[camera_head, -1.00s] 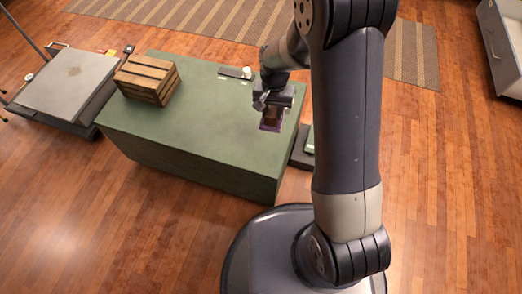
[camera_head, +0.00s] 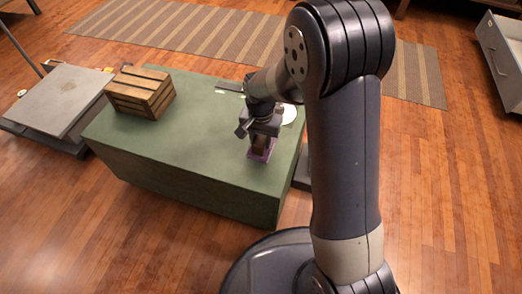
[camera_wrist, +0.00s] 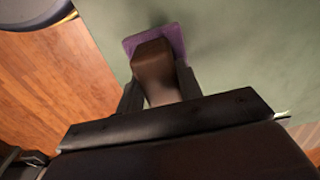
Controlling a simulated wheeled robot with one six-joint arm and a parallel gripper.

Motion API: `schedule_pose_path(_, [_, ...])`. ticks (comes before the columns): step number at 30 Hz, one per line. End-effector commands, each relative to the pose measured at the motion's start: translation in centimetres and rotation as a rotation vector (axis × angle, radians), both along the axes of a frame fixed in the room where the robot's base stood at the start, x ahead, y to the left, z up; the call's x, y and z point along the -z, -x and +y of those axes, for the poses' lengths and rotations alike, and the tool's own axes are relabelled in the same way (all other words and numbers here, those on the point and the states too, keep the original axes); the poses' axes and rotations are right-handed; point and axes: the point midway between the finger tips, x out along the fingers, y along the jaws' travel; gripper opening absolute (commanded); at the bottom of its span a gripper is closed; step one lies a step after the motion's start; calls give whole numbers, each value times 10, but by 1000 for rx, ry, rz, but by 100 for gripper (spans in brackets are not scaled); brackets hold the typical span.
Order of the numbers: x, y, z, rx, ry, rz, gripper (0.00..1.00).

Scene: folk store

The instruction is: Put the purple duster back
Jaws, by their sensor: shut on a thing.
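The purple duster has a brown handle and a flat purple pad (camera_head: 261,155). It is in my gripper (camera_head: 262,137) near the right front part of the green table (camera_head: 200,165). In the wrist view the brown handle (camera_wrist: 157,70) is between the two dark fingers of my gripper (camera_wrist: 160,88), and the purple pad (camera_wrist: 175,38) shows beyond it. The pad is over the green top; I cannot tell whether it touches. Part of the pad is hidden behind the handle.
A slatted wooden crate (camera_head: 140,92) stands at the table's left back. A dark flat item (camera_head: 229,87) lies at the back edge, and a white round thing (camera_head: 289,114) shows behind my arm. A grey platform (camera_head: 60,103) stands left. The table's middle is clear.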

Motion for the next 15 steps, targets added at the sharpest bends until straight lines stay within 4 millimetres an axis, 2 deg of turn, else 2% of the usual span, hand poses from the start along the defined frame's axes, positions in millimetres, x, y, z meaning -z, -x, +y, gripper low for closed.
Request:
schedule_pose_path(6, [39,1,0,0,1,4,16])
schedule_pose_path(9, [44,0,0,0,0,1,16])
schedule_pose_path(15, [43,0,0,0,0,0,16])
